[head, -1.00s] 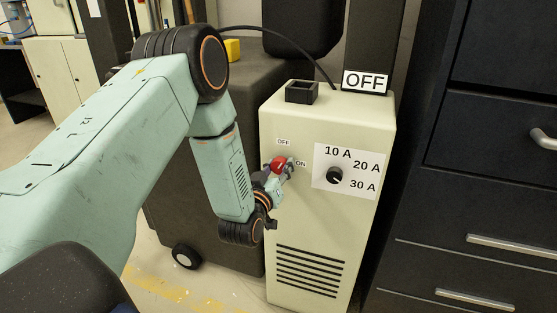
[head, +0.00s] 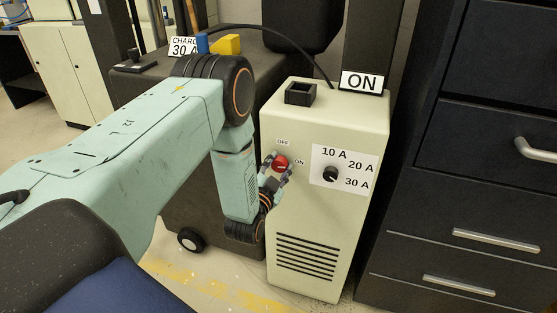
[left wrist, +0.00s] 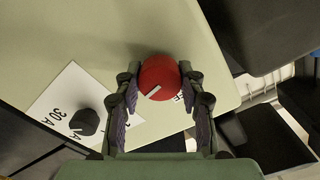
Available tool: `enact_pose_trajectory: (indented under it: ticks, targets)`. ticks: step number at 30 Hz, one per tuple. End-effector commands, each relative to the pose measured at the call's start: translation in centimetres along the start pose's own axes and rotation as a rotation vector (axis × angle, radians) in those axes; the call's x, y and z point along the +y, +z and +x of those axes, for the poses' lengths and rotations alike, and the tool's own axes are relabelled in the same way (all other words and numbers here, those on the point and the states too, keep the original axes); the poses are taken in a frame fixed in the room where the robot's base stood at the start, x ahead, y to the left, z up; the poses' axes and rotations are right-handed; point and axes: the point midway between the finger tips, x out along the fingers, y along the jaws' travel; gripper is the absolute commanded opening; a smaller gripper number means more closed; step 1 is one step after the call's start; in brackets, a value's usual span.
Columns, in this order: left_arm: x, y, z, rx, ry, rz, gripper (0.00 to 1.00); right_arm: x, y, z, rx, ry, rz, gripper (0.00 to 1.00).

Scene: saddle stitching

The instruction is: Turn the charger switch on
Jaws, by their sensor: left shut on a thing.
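The charger (head: 305,215) is a cream box with a vent at the bottom of its front. Its switch is a round red knob (head: 281,162) between small OFF and ON labels. A sign on top of the charger (head: 361,81) reads ON. My left gripper (head: 279,166) is shut on the red knob, with a finger on either side. In the left wrist view the knob (left wrist: 158,78) sits between the fingertips, showing a short white line on its face. My right gripper is not in view.
A black dial (head: 330,174) with 10 A, 20 A and 30 A labels is right of the switch. A black drawer cabinet (head: 470,205) stands at the right. A dark wheeled unit with a yellow block (head: 227,44) on top stands behind my left arm.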

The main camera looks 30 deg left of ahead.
Motion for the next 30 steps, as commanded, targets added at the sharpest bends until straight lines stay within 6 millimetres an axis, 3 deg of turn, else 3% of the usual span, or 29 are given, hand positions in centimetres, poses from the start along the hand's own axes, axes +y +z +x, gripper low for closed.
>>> enact_pose_trajectory:
  ticks: [12,28,29,30]
  targets:
    - [-0.1,-0.2,0.1,0.005,-0.003,0.171,0.08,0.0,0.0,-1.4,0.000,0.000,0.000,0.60]
    - [-0.1,-0.1,0.1,0.004,-0.003,0.194,0.08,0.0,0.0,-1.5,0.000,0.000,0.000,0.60]
    - [-0.1,-0.1,0.1,0.004,-0.003,0.194,0.40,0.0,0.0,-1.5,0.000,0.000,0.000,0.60]
    - [-0.1,-0.1,0.1,0.004,-0.003,0.193,0.44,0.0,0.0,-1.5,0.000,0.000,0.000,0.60]
